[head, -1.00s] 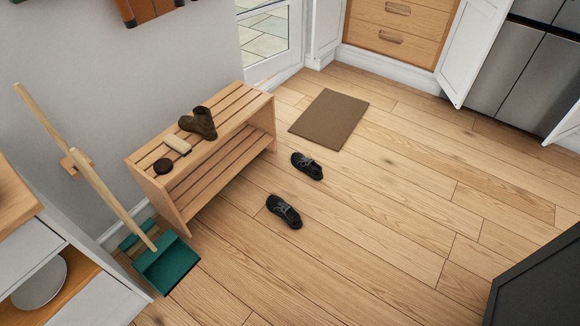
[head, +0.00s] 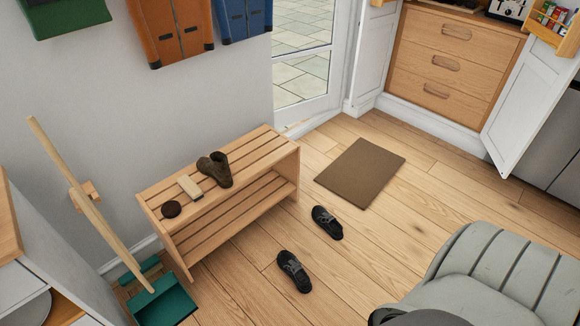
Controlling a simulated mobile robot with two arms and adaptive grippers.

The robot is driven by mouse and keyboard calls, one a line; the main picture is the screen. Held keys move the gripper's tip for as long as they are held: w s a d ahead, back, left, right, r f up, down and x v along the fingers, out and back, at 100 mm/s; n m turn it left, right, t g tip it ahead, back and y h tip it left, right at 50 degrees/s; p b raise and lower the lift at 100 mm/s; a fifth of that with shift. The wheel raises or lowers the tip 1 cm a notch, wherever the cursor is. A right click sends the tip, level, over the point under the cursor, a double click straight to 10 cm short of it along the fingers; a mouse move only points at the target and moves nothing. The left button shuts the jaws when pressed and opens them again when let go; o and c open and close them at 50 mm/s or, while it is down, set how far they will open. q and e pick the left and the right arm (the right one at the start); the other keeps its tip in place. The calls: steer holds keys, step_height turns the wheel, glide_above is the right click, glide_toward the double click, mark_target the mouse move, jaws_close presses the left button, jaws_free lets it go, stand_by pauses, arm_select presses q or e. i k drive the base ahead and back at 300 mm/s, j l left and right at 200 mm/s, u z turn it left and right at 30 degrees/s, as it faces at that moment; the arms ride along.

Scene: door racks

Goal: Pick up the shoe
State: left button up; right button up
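Two black shoes lie on the wooden floor in front of the bench. The nearer shoe (head: 293,271) is at the lower middle of the head view. The farther shoe (head: 327,222) lies a little up and to the right of it, close to the brown mat. The two are apart. Neither of my grippers is in view.
On the bench are a brush (head: 190,187) and a round dark brown item (head: 171,209). A broom handle (head: 82,195) and green dustpan (head: 165,304) stand left. A brown mat (head: 360,173) lies behind the shoes.

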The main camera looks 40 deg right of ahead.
mark_target(324, 220)
steer(key=l+u, duration=0.2)
steer(key=l, duration=0.5)
steer(key=l+u, duration=0.15)
steer(key=l, duration=0.55)
steer(key=l+u, duration=0.2)
steer(key=l, duration=0.55)
steer(key=k+l+u, duration=0.2)
steer(key=l, duration=0.45)
